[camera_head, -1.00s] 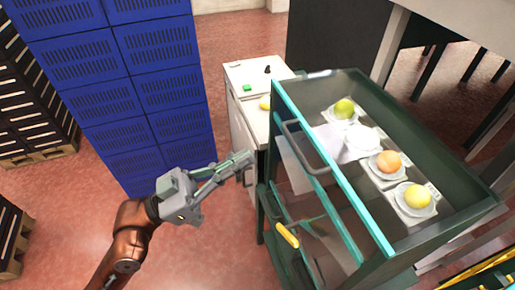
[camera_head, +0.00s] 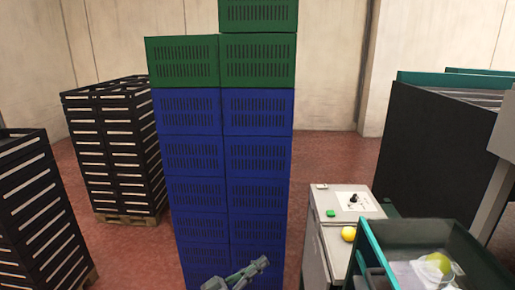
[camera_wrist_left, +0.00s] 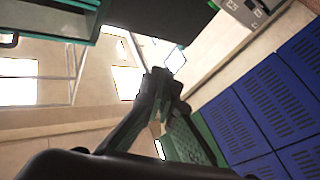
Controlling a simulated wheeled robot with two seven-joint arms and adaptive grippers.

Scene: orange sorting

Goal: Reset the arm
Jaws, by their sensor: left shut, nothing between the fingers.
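My left gripper (camera_head: 250,272) shows at the bottom of the head view, in front of the blue crates, with its fingers together and empty. In the left wrist view its dark fingers (camera_wrist_left: 160,85) meet at their tips with nothing between them. The rest of my left arm is below the head view's edge. My right gripper is in neither view.
Stacked blue crates (camera_head: 196,155) topped by green crates (camera_head: 185,63) stand behind my left gripper. Black crates (camera_head: 125,140) stand to the left.

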